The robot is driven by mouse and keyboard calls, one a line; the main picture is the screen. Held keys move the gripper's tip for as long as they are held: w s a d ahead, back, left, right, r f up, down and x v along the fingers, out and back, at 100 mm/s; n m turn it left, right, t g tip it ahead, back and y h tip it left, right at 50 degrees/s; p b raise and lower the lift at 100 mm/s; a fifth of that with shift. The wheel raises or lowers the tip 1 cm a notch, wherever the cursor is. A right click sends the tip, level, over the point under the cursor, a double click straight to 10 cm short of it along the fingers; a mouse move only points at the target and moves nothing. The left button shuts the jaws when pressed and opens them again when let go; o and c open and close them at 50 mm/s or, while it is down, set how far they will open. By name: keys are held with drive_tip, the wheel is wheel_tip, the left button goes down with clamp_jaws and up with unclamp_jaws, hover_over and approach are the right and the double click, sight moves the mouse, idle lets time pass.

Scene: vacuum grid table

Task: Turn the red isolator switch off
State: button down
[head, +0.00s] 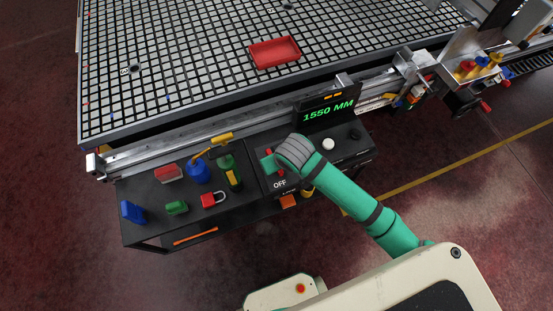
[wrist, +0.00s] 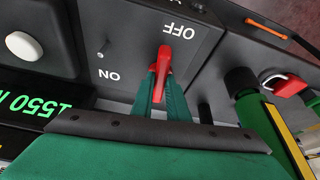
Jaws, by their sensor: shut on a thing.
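The red isolator switch handle (wrist: 163,62) shows in the wrist view on a dark control panel. My gripper (wrist: 160,92) has its two green fingers closed around the handle, one on each side. The handle's top end points toward the upside-down OFF label (wrist: 180,31); the ON label (wrist: 108,75) is to its left. In the head view my gripper (head: 268,163) is at the panel's left part, above the OFF label (head: 280,184), with a small red part of the switch (head: 268,152) showing. My wrist hides most of the switch there.
A white knob (head: 328,144) and a display (head: 328,111) reading 1550 MM are right of my gripper. A red padlock (head: 208,200), a green-and-yellow tool (head: 234,180) and other items stand on the shelf at left. The grid table (head: 200,70) lies behind.

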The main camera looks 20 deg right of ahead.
drive_tip(key=shift+a+m+h, duration=0.1)
drive_tip(key=shift+m+h, duration=0.2)
drive_tip(key=shift+m, duration=0.4)
drive_tip(key=c, duration=1.7)
unclamp_jaws()
drive_tip(key=v, duration=1)
drive_tip(key=shift+s+r, duration=0.1)
drive_tip(key=shift+r, duration=0.3)
